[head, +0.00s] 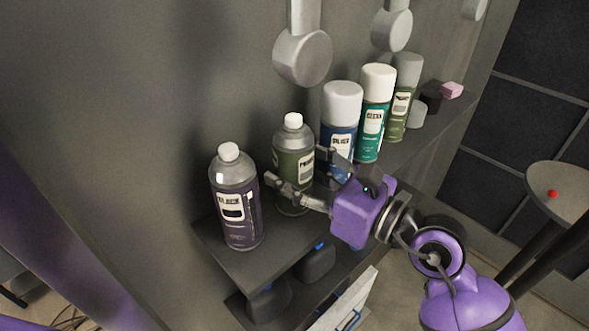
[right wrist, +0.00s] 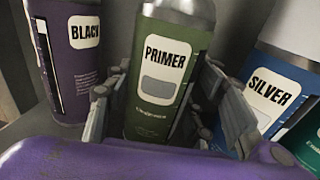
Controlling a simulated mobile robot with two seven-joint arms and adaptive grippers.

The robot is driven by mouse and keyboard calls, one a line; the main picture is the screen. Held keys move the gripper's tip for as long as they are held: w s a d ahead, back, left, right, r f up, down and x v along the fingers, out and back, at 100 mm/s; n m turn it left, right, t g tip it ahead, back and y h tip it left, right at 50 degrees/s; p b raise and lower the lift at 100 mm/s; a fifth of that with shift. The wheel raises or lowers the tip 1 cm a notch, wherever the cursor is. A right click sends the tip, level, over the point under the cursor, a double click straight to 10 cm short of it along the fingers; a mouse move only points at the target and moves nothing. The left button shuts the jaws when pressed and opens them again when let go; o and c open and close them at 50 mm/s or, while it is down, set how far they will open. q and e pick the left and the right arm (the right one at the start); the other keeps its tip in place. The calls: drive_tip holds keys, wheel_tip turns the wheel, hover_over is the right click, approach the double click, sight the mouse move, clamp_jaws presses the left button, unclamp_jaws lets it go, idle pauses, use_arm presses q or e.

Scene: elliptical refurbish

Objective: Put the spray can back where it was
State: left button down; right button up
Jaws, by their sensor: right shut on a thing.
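A green can labelled PRIMER (head: 292,135) with a white cap stands upright over the shelf (head: 265,262), between the purple BLACK can (head: 236,205) and the blue SILVER can (head: 341,105). My right gripper (head: 298,168) reaches in from the right and is shut around the PRIMER can's body. In the right wrist view the PRIMER can (right wrist: 163,75) sits between the two fingers (right wrist: 160,105), its label facing the camera. Its base looks at shelf level, but contact is partly hidden. My left gripper is not in view.
A green-teal CLEAR can (head: 375,115), an olive can (head: 405,95) and a pink block (head: 451,90) stand farther along the shelf. The SILVER can is close to my right finger. Dark items lie on a lower shelf. A round stand (head: 565,185) is at right.

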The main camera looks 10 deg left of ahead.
drive_tip(key=o, duration=1.2)
drive_tip(key=shift+f, duration=0.2)
drive_tip(key=shift+c, duration=0.2)
drive_tip(key=shift+o, duration=0.6)
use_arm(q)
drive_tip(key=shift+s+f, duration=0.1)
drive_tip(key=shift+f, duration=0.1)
use_arm(e)
drive_tip(key=shift+r, duration=0.25)
use_arm(q)
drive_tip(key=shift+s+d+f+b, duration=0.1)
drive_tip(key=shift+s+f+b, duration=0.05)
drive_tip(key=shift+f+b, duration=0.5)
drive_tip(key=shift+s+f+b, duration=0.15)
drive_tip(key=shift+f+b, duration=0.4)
drive_tip(key=shift+b, duration=0.05)
use_arm(e)
drive_tip(key=v, duration=1.2)
